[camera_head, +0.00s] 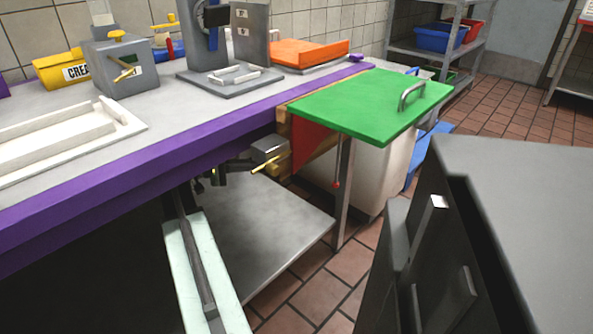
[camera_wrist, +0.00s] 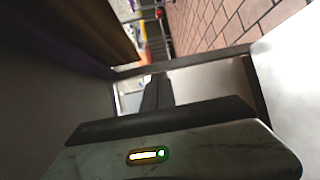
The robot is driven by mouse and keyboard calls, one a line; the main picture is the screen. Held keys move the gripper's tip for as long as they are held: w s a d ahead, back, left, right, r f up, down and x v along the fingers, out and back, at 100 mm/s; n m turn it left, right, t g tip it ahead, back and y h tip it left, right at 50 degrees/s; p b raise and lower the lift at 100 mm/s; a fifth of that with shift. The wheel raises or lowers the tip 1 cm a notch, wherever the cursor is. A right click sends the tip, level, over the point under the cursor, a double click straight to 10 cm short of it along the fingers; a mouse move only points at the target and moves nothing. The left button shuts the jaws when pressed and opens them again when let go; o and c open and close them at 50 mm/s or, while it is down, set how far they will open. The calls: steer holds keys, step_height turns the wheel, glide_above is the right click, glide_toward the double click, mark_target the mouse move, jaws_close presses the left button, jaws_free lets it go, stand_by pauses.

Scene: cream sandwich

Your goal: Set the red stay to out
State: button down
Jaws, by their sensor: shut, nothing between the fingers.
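The red stay (camera_head: 308,146) shows in the head view as a red triangular panel under the green leaf (camera_head: 365,103), close to the counter's end. A thin rod with a red ball (camera_head: 336,184) hangs below the leaf, beside a grey leg. The leaf extends from the counter's right end and has a grey handle. My gripper (camera_wrist: 153,82) is shut and empty in the wrist view, its dark fingers pointing away from the camera. In the head view my arm reaches under the counter, left of the stay; the fingertips are hard to make out there. A small red spot shows far off in the wrist view.
A grey box with a brass lever (camera_head: 268,153) sits under the counter, left of the stay. The purple counter edge (camera_head: 150,155) overhangs my arm. A low metal shelf (camera_head: 265,235) lies below. A pale bin (camera_head: 375,175) stands under the leaf.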

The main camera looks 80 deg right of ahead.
steer(key=s+r+m+g+y, duration=0.1)
steer(key=s+m+y, duration=0.1)
steer(key=s, duration=1.9)
steer(key=shift+s+a+r+g+y, duration=0.2)
steer(key=shift+s+g+y, duration=0.1)
steer(key=shift+s+y, duration=0.15)
steer(key=shift+s+a, duration=0.45)
steer(key=shift+s, duration=0.15)
steer(key=shift+d+r, duration=0.1)
